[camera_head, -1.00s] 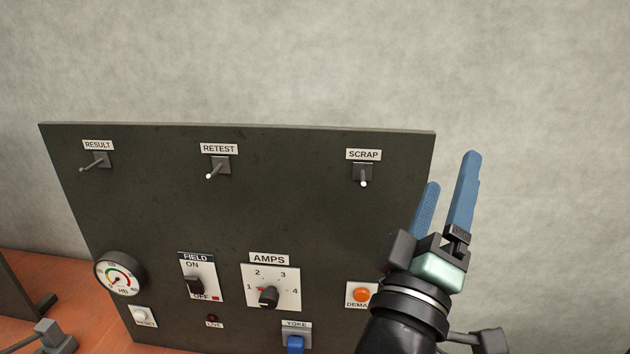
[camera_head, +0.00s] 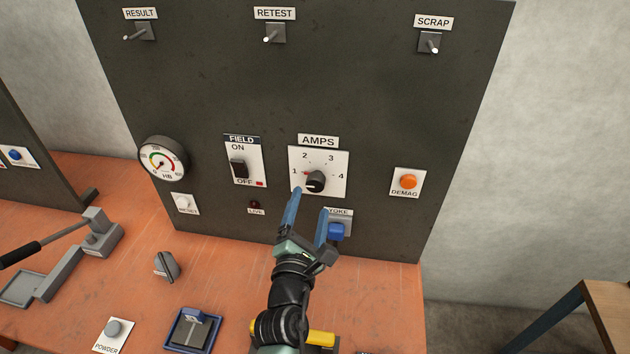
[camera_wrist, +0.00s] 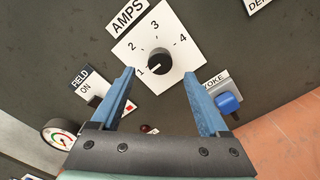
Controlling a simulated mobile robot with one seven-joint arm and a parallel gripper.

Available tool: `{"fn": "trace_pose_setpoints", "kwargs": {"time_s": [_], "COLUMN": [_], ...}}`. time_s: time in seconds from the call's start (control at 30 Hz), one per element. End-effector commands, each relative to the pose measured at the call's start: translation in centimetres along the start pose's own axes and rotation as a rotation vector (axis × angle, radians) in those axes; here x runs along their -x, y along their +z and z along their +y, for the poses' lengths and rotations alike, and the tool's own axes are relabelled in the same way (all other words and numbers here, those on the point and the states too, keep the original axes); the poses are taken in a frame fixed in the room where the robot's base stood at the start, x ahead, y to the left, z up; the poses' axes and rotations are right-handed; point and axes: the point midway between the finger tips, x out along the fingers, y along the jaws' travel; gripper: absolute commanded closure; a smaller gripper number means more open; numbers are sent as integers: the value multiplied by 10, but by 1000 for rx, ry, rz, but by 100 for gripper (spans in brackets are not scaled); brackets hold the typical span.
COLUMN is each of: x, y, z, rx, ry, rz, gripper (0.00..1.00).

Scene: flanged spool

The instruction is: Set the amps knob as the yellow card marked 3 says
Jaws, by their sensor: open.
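The amps knob (camera_head: 315,182) is a dark round knob on a white plate (camera_head: 334,160) marked 1 to 4, under an AMPS label. Its red pointer mark lies toward 1. In the wrist view the knob (camera_wrist: 158,61) sits ahead of the fingertips, with its light line toward 1. My gripper (camera_head: 311,199) is open and empty, its blue fingers pointing at the panel just below the knob. In the wrist view the fingers (camera_wrist: 165,77) stand apart on either side below the knob. I cannot see a yellow card marked 3.
A blue YOKE part (camera_head: 336,231) is close to the right finger. The FIELD switch (camera_head: 239,168) is left of the plate, the orange DEMAG button (camera_head: 408,182) right. Result, retest and scrap levers line the top. A lever tool (camera_head: 97,238) stands on the orange bench.

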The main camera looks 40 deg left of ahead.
Motion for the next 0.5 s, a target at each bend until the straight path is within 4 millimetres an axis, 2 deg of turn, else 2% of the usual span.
{"fn": "trace_pose_setpoints", "kwargs": {"time_s": [0.2, 0.5], "x": [-40, -70], "y": [-1, 0], "z": [-1, -1], "rx": [0, -1], "ry": [1, -1], "rz": [-1, -1], "gripper": [22, 22]}}
